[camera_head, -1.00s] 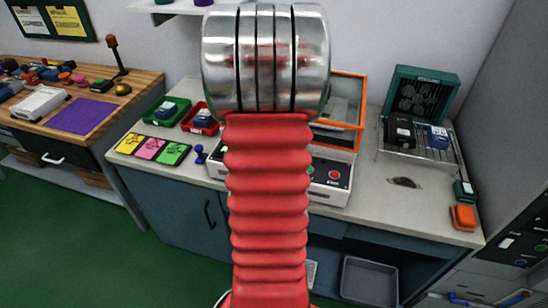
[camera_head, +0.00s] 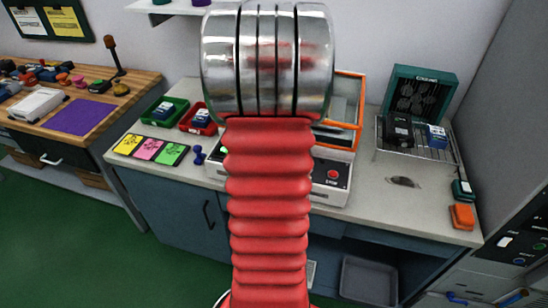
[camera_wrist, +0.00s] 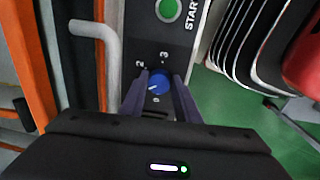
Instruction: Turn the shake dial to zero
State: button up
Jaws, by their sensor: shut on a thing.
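The shake dial (camera_wrist: 159,85) is a blue knob with a white pointer line, on the dark panel of the white machine (camera_head: 330,198). In the wrist view the marks 2 and 3 show above the dial and a 0 shows below it. The pointer line slants to the lower left, between the 2 and the 0. My gripper (camera_wrist: 159,88) is shut on the dial, with one dark finger on each side. In the head view my arm hides the dial and my gripper.
The green START button (camera_wrist: 168,10) sits above the dial. A grey handle (camera_wrist: 98,38) and an orange frame (camera_wrist: 30,75) are to its left. In the head view a red STOP button (camera_head: 333,174) is right of my arm. Green tray (camera_head: 166,112) and red tray (camera_head: 200,123) stand at left.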

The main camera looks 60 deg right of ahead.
jog(key=n, duration=0.5)
jog(key=shift+s+d+n, duration=0.1)
jog(key=shift+n, duration=0.2)
jog(key=n, duration=0.5)
jog(key=shift+t, duration=0.3)
jog(key=shift+n+y, duration=0.3)
jog(key=o, duration=0.8)
jog(key=shift+c, duration=0.2)
